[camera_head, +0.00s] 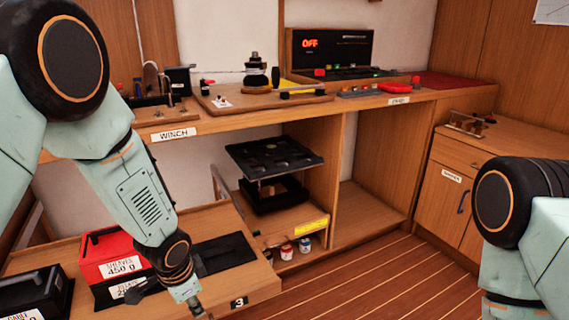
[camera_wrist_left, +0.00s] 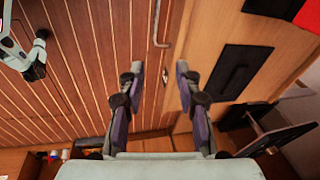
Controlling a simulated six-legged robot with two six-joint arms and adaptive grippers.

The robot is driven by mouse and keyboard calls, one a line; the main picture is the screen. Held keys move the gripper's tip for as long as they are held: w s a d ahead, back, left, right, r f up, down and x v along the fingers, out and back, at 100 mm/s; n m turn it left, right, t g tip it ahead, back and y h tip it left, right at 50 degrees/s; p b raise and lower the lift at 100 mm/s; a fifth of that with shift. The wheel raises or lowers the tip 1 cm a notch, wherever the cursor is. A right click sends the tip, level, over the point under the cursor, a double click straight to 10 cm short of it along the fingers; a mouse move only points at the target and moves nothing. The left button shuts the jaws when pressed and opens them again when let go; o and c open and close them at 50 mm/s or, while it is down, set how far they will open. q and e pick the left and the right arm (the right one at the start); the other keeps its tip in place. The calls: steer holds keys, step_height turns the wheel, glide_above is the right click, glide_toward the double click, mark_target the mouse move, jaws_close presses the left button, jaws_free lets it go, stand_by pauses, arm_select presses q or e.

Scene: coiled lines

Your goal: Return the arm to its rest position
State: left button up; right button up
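My left arm (camera_head: 140,190) comes down from the upper left in the head view. Its gripper (camera_head: 195,305) is at the bottom edge, beside the low wooden shelf, partly cut off. In the left wrist view the left gripper (camera_wrist_left: 157,70) has its two fingers apart with nothing between them, over the floor and a wooden edge. My right arm (camera_head: 515,215) shows at the right of the head view, with its gripper out of frame. A pale jointed part of mine with dark ends (camera_wrist_left: 30,60) shows at the upper left of the wrist view; it may be the right gripper, too small to read.
The low wooden shelf (camera_head: 255,290) holds a red box (camera_head: 103,252), a black box (camera_head: 35,292) and a black mat (camera_head: 225,253). A long bench (camera_head: 215,122) marked WINCH runs behind. A cabinet (camera_head: 446,184) stands at right. The striped floor (camera_head: 365,280) is clear between.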

arm_select(q)
steer(key=s+f+n+g+p, duration=0.1)
steer(key=s+f+n+p, duration=0.1)
steer(key=s, duration=0.8)
steer(key=s+f+n+g+p, duration=0.1)
steer(key=s+n, duration=0.4)
steer(key=s, duration=0.5)
steer(key=s+f+n+p, duration=0.2)
steer(key=s+n+p, duration=0.1)
steer(key=s, duration=0.8)
steer(key=shift+d+f+n+g, duration=0.25)
steer(key=shift+f+n+g, duration=0.05)
steer(key=shift+n+g, duration=0.1)
steer(key=shift+a, duration=0.1)
